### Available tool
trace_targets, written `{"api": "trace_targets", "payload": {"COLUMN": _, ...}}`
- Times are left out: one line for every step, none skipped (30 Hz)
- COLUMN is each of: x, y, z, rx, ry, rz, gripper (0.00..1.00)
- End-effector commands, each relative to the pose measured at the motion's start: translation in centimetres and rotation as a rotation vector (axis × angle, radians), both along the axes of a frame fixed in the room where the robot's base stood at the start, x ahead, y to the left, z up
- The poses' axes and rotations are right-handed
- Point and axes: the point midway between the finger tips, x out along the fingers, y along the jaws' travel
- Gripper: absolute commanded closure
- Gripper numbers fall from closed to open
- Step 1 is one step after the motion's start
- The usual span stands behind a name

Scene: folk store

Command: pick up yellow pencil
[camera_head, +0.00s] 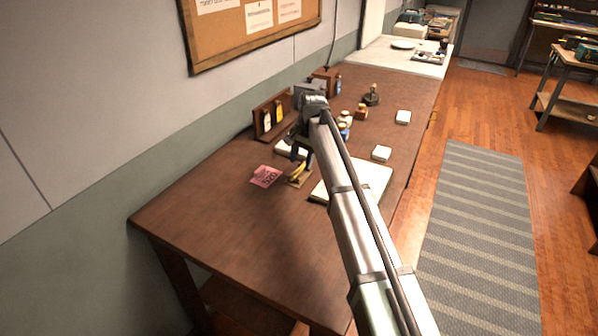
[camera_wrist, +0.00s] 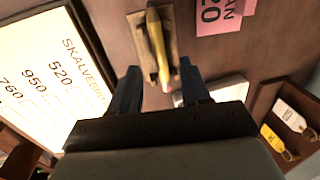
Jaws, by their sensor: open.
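The yellow pencil (camera_wrist: 157,45) shows in the wrist view, lying in a small brown wooden tray (camera_wrist: 172,21). Its pink eraser end points toward my gripper. In the head view the pencil (camera_head: 298,171) is a small yellow streak on the desk, beside the pink note. My gripper (camera_wrist: 158,78) is open, its two dark fingers spread to either side of the pencil's eraser end, with nothing held. In the head view my gripper (camera_head: 301,156) hangs just above and behind the pencil. I cannot tell the exact height between fingertips and pencil.
A pink note (camera_head: 265,176) lies left of the tray. An open book or ledger (camera_head: 372,182) lies right, partly behind my arm. A wooden rack with tags (camera_head: 258,123) stands by the wall. White blocks (camera_head: 381,153) and small jars sit farther back. The desk's near left (camera_head: 215,215) is clear.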

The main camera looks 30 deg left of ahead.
Motion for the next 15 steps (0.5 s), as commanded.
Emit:
{"api": "trace_targets", "payload": {"x": 0.1, "y": 0.2, "z": -0.8, "rx": 0.000, "ry": 0.000, "rz": 0.000, "gripper": 0.53}}
{"api": "trace_targets", "payload": {"x": 0.2, "y": 0.3, "z": -1.2, "rx": -0.001, "ry": 0.001, "rz": 0.000, "gripper": 0.53}}
{"api": "trace_targets", "payload": {"x": 0.1, "y": 0.3, "z": -1.8, "rx": -0.001, "ry": 0.001, "rz": 0.000, "gripper": 0.53}}
{"api": "trace_targets", "payload": {"x": 0.1, "y": 0.4, "z": -2.1, "rx": -0.001, "ry": 0.001, "rz": 0.000, "gripper": 0.53}}
{"api": "trace_targets", "payload": {"x": 0.1, "y": 0.4, "z": -2.4, "rx": -0.001, "ry": 0.001, "rz": 0.000, "gripper": 0.53}}
{"api": "trace_targets", "payload": {"x": 0.1, "y": 0.5, "z": -2.7, "rx": -0.001, "ry": 0.000, "rz": 0.000, "gripper": 0.53}}
{"api": "trace_targets", "payload": {"x": 0.1, "y": 0.5, "z": -2.9, "rx": 0.000, "ry": 0.000, "rz": 0.000, "gripper": 0.53}}
{"api": "trace_targets", "payload": {"x": 0.1, "y": 0.6, "z": -3.0, "rx": 0.000, "ry": 0.000, "rz": 0.000, "gripper": 0.53}}
{"api": "trace_targets", "payload": {"x": 0.1, "y": 0.6, "z": -3.0, "rx": 0.001, "ry": -0.001, "rz": 0.000, "gripper": 0.53}}
{"api": "trace_targets", "payload": {"x": 0.1, "y": 0.6, "z": -3.0, "rx": 0.001, "ry": -0.001, "rz": 0.000, "gripper": 0.53}}
{"api": "trace_targets", "payload": {"x": 0.1, "y": 0.6, "z": -3.0, "rx": 0.001, "ry": -0.001, "rz": 0.000, "gripper": 0.53}}
{"api": "trace_targets", "payload": {"x": 0.1, "y": 0.6, "z": -3.0, "rx": 0.001, "ry": -0.001, "rz": 0.000, "gripper": 0.53}}
{"api": "trace_targets", "payload": {"x": 0.1, "y": 0.6, "z": -3.0, "rx": 0.001, "ry": -0.001, "rz": 0.000, "gripper": 0.53}}
{"api": "trace_targets", "payload": {"x": 0.1, "y": 0.6, "z": -3.0, "rx": 0.001, "ry": -0.001, "rz": 0.000, "gripper": 0.53}}
{"api": "trace_targets", "payload": {"x": 0.1, "y": 0.6, "z": -3.0, "rx": 0.001, "ry": -0.001, "rz": 0.000, "gripper": 0.56}}
